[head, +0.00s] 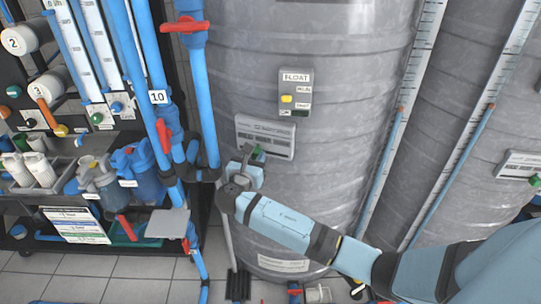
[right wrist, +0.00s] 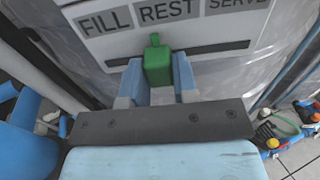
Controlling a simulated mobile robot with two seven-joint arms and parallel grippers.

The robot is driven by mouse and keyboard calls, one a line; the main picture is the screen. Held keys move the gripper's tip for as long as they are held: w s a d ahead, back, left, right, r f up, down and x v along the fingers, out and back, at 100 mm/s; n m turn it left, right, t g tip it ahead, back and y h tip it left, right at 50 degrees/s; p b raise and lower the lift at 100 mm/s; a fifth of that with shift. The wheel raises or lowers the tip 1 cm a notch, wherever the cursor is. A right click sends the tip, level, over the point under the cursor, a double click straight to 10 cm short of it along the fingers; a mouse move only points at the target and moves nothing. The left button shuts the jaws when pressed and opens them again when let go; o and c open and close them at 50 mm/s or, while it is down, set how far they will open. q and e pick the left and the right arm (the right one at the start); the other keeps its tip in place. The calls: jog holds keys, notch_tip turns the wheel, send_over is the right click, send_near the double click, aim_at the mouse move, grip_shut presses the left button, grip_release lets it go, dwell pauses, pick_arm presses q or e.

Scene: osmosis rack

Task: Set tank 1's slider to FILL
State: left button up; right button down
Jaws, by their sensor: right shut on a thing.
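Tank 1's slider is a green knob (right wrist: 157,60) in a dark horizontal slot on a grey panel (right wrist: 92,47) labelled FILL, REST and SERVE from left to right. The knob stands below the REST label and a little to its left, toward FILL. My right gripper (right wrist: 157,84) is shut on the knob, one finger on each side. In the head view the right gripper (head: 250,163) is at the lower left of the panel (head: 275,137) on the big grey tank (head: 330,180), and the knob (head: 258,152) partly shows. My left gripper is not in view.
Blue pipes (head: 204,110) with red valve handles run just left of the gripper. A FLOAT box (head: 295,92) is above the panel. A second tank (head: 465,120) with its own slider panel stands right. Filter housings (head: 138,175) are at left.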

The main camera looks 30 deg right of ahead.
jog(key=shift+w+a, duration=0.2)
jog(key=shift+w, duration=0.1)
jog(key=c, duration=0.9)
grip_release()
jog(key=p+v, duration=0.1)
jog(key=v, duration=1.3)
jog(key=shift+d, duration=0.15)
